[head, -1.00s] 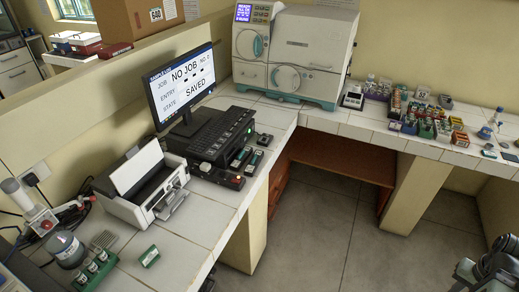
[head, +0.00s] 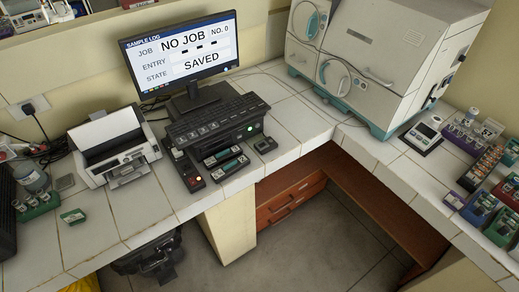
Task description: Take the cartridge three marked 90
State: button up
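The marking 90 cannot be read on anything in the head view, so I cannot tell which item is cartridge three. A green holder with several small vials (head: 37,206) stands at the far left. My gripper is not in view.
A monitor (head: 182,52) reads NO JOB and SAVED. A white printer (head: 115,146) stands left of the keyed unit. A large white machine (head: 375,55) fills the back corner. A small scale-like device (head: 421,137) stands right of it. Open floor (head: 320,245) lies between the counters.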

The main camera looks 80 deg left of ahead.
aim_at(212, 162)
jog(key=u, duration=0.15)
jog(key=i, duration=0.4)
jog(key=u, duration=4.2)
jog(key=i, duration=1.5)
jog(key=z, duration=0.1)
